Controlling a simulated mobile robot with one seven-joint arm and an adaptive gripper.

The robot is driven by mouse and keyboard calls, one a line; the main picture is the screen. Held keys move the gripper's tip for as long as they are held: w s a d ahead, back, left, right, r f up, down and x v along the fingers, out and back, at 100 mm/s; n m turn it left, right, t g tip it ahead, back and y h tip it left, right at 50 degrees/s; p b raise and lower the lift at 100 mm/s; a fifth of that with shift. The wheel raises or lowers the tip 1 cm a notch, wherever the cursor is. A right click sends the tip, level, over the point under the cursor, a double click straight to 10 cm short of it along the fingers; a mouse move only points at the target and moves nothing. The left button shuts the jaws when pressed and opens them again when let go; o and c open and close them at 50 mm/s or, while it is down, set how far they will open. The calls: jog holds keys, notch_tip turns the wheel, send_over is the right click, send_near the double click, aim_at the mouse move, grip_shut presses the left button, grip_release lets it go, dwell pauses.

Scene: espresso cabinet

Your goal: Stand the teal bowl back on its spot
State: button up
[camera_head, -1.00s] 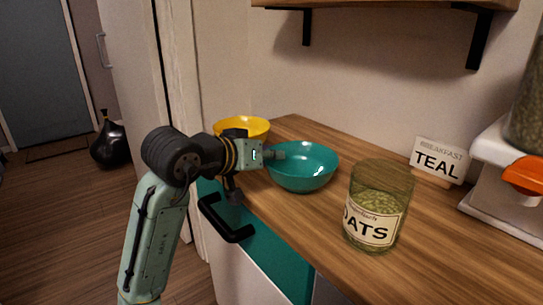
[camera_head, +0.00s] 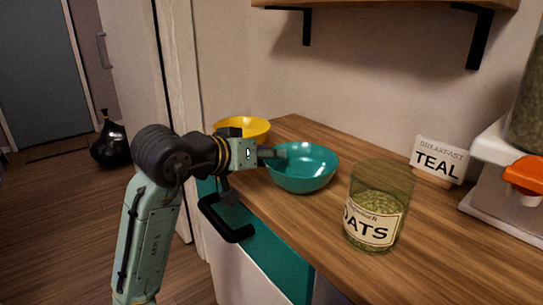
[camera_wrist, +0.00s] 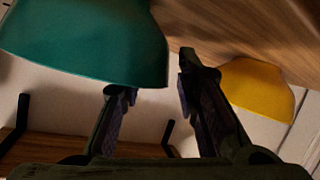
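The teal bowl (camera_head: 305,180) stands upright on the wooden counter, left of the oats jar. My gripper (camera_head: 277,160) is at the bowl's left side, with one finger reaching over its rim. In the wrist view the teal bowl (camera_wrist: 85,45) fills the upper left, upside down in the picture. My gripper's fingers (camera_wrist: 155,80) are apart there. The left fingertip is hidden behind the bowl's wall and the right one is outside it, with a gap to the wall. A white "BREAKFAST TEAL" sign (camera_head: 438,160) stands at the back right of the counter.
A yellow bowl (camera_head: 243,127) stands behind my gripper, close to the teal bowl; it also shows in the wrist view (camera_wrist: 257,90). The oats jar (camera_head: 378,208) stands in front right. A white dispenser (camera_head: 500,165) is at the right edge. Counter between bowl and sign is clear.

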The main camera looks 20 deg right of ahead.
jog(key=v, duration=1)
jog(key=shift+s+a, duration=0.15)
jog(key=shift+a, duration=0.05)
jog(key=shift+r, duration=0.1)
